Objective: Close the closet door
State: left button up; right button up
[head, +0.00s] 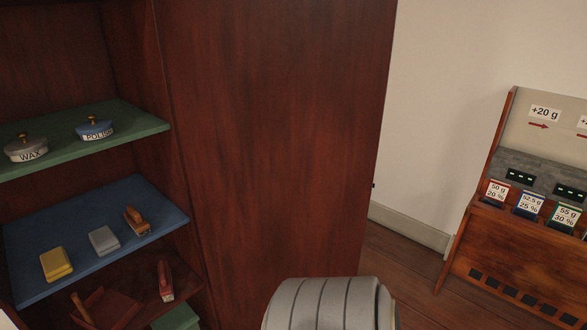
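The closet (135,55) stands at the left with its shelves in plain view. Its door (280,130) is a tall, dark red-brown wooden panel in the middle of the head view. It stands open, swung out to the right of the shelves. A small dark piece (373,185), perhaps a handle, shows at the door's right edge. The door's top and bottom are out of view. Neither of my grippers is in view. A grey ribbed part, seemingly of my arm, shows at the bottom middle, in front of the door's lower part.
The green shelf (70,150) holds wax and polish tins. The blue shelf (140,205) holds several small blocks or brushes. Tools lie below. A wooden stand (520,260) with labelled slots is at the right. Bare floor (400,265) shows between door and stand.

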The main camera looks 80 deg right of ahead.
aim_at(279, 105)
jog(key=k+l, duration=0.1)
jog(key=l, duration=0.25)
jog(key=k+l, duration=0.15)
jog(key=l, duration=0.25)
jog(key=k+l, duration=0.1)
jog(key=l, duration=0.25)
jog(key=k+l, duration=0.15)
jog(key=l, duration=0.25)
jog(key=k+l, duration=0.1)
jog(key=l, duration=0.25)
jog(key=k+l, duration=0.15)
jog(key=l, duration=0.2)
jog(key=k+l, duration=0.1)
jog(key=l, duration=0.3)
jog(key=k+l, duration=0.15)
jog(key=l, duration=0.2)
